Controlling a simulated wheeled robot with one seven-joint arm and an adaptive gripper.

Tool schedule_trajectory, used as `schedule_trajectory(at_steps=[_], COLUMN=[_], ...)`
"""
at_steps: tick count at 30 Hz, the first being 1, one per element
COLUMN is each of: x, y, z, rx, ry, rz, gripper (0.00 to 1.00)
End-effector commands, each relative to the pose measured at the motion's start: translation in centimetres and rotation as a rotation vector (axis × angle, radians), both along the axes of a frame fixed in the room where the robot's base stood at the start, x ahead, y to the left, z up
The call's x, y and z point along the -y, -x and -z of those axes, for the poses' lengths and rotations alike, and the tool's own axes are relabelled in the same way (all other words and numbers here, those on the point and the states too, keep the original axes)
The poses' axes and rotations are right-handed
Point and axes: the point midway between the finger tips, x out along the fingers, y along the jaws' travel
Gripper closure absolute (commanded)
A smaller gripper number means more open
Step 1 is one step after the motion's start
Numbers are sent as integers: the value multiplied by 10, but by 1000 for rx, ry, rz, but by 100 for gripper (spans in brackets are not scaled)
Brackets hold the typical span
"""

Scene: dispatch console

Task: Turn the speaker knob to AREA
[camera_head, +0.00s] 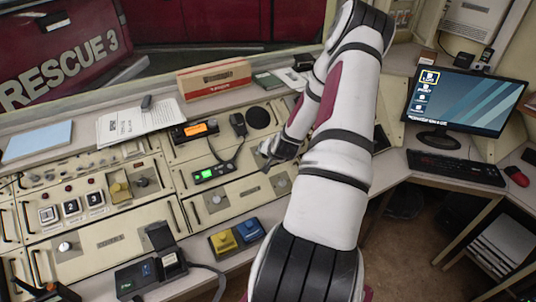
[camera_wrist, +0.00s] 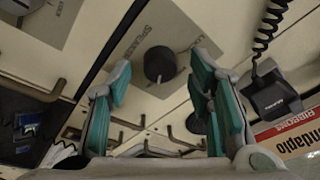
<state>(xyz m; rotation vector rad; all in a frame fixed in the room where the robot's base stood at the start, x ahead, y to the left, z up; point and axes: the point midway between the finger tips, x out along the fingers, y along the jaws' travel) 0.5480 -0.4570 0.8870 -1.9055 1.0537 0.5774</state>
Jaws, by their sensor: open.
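The speaker knob (camera_wrist: 159,64) is a dark round knob on a grey plate with the word SPEAKER beside it, in the upper middle of the wrist view. A small light mark shows near its lower edge; I cannot read which setting it points at. My gripper (camera_wrist: 160,78) is open, with one teal-padded finger to the left of the knob and one to the right; neither visibly touches it. In the head view my gripper (camera_head: 274,150) hangs over the console's right part, and I cannot single out the speaker knob there for sure.
Metal handles (camera_wrist: 58,88) stick up from the panels. A monitor (camera_head: 466,100) and keyboard (camera_head: 455,168) stand on the right desk.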

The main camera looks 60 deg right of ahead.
Motion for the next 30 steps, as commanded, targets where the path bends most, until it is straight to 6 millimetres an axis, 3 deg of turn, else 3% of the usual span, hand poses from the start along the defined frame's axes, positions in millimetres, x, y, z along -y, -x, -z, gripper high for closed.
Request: schedule_trajectory(at_steps=[15,30], x=[-41,-50], y=[51,60], z=[-67,-79], rx=[0,-1], ry=[1,-1], rz=[2,1], gripper=[53,53])
